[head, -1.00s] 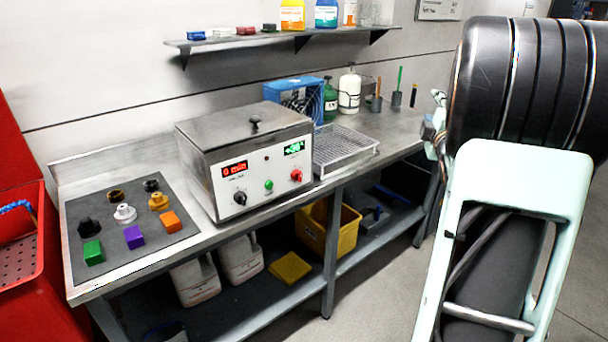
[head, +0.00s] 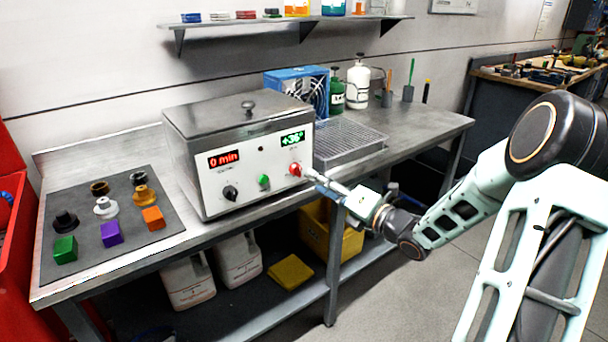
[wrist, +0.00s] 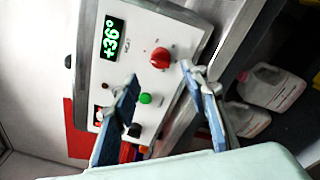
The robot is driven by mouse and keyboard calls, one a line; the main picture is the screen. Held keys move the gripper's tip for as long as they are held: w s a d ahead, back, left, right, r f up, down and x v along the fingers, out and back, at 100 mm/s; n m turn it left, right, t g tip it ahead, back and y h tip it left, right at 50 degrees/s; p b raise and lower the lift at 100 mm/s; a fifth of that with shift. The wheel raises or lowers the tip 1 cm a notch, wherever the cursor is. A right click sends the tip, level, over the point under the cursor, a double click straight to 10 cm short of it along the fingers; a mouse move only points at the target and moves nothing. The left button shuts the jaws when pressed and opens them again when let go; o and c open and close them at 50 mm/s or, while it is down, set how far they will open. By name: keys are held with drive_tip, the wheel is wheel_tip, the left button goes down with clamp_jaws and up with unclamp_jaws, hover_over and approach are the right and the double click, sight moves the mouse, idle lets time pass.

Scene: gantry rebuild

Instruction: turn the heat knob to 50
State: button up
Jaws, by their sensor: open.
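The heating bath (head: 253,165) is a grey metal box with a white front panel on the bench. Its red knob (head: 295,169) is at the right of the panel, below a green display (head: 292,138) reading +36°. In the wrist view the red knob (wrist: 160,58) lies just ahead of my fingertips, roughly between their lines, and the display (wrist: 112,39) reads +36°. My gripper (head: 309,174) is open in front of the panel's right side. Its two blue fingers (wrist: 160,78) are apart with nothing between them. Contact with the knob cannot be made out.
A black knob (head: 230,193) and a green button (head: 263,181) sit left of the red knob, with a red 0 min display (head: 224,159) above. A mat (head: 160,229) with several knobs and blocks lies left.

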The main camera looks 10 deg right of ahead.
sight(297, 170)
drive_tip(key=x, duration=0.6)
drive_tip(key=shift+w+a, duration=0.1)
drive_tip(key=shift+w, duration=0.2)
clamp_jaws()
drive_tip(key=shift+f, duration=0.1)
